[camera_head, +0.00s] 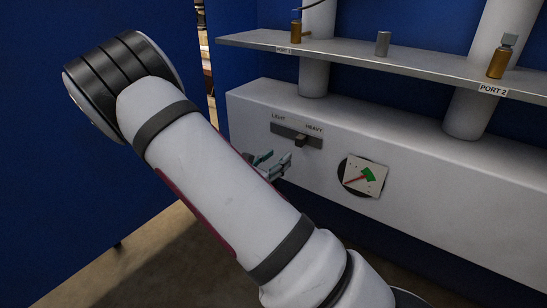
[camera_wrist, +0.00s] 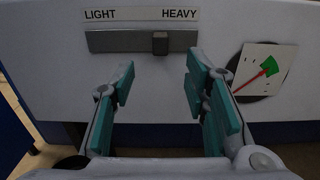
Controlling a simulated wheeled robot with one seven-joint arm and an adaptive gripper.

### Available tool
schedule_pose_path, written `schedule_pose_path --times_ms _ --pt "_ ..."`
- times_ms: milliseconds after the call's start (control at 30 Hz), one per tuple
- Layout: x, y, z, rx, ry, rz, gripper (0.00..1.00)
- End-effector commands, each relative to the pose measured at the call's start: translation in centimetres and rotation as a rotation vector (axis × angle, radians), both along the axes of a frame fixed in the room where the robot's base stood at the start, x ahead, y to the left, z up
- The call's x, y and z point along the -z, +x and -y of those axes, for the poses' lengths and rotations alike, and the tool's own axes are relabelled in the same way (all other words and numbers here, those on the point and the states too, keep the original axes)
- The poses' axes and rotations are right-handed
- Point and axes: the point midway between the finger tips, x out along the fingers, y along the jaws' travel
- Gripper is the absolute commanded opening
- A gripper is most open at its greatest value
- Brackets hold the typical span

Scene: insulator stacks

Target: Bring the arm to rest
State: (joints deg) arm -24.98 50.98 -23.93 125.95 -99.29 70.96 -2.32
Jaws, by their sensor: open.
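My gripper (camera_wrist: 158,95) is open and empty in the wrist view, its teal-padded fingers spread apart below the slider. In the head view only part of my gripper (camera_head: 272,165) shows, past my white arm, in front of the white box. The dark slider knob (camera_wrist: 160,43) sits in its slot between the LIGHT and HEAVY labels, right of the middle. The knob also shows in the head view (camera_head: 301,140). The fingers look apart from the knob. My arm reaches across the head view and hides part of the box.
A gauge (camera_head: 364,176) with a red needle and green sector is on the white box (camera_head: 440,190), right of the slider. Above it a metal shelf (camera_head: 345,52) holds brass fittings (camera_head: 497,62) and a grey cylinder (camera_head: 383,43). A blue panel (camera_head: 60,160) stands at left.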

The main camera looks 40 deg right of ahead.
Motion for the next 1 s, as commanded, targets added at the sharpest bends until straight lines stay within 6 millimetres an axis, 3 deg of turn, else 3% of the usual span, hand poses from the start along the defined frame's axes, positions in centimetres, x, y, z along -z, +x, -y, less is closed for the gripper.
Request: schedule_pose_path --times_ms 267,433,700,1000 --pt "-0.1 -0.1 0.1 0.004 0.003 0.004 0.42" --pt "-2.2 -2.0 0.7 0.093 0.058 0.083 0.42" --pt "-7.7 -10.2 1.5 0.424 0.275 0.348 0.42" --pt "-11.0 -19.7 -0.8 0.775 0.553 0.607 0.42"
